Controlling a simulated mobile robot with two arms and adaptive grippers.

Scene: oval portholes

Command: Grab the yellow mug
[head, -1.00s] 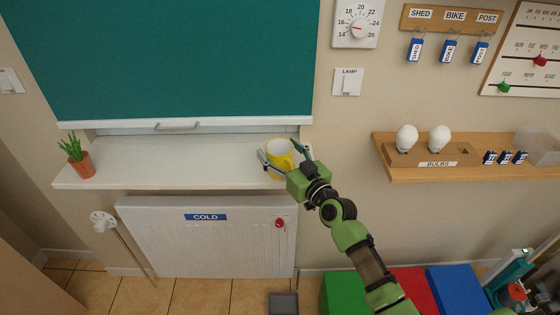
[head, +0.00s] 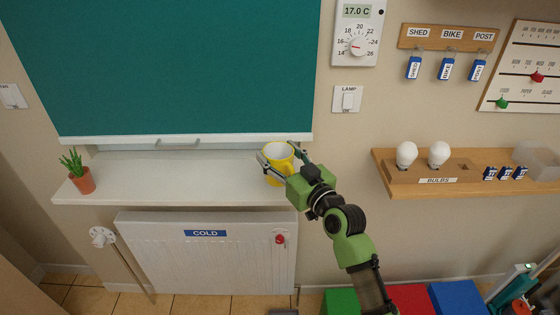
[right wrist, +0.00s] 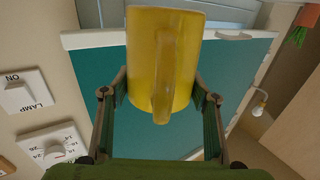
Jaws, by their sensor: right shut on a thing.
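The yellow mug (head: 279,161) is at the right end of the white windowsill (head: 190,175), in front of the green blind. My right gripper (head: 281,157) is shut on it, one finger on each side of its body. In the right wrist view the mug (right wrist: 185,60) fills the space between the fingers (right wrist: 160,100), with its handle toward the camera. The mug appears slightly above the sill; a gap under it is hard to make out. My left gripper is not in view.
A potted plant (head: 82,172) stands at the sill's left end. The blind's bottom bar (head: 180,140) hangs just above the sill. A radiator (head: 215,255) is below. On the right wall are a bulb shelf (head: 470,182), a lamp switch (head: 347,99) and a thermostat (head: 357,40). The sill's middle is clear.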

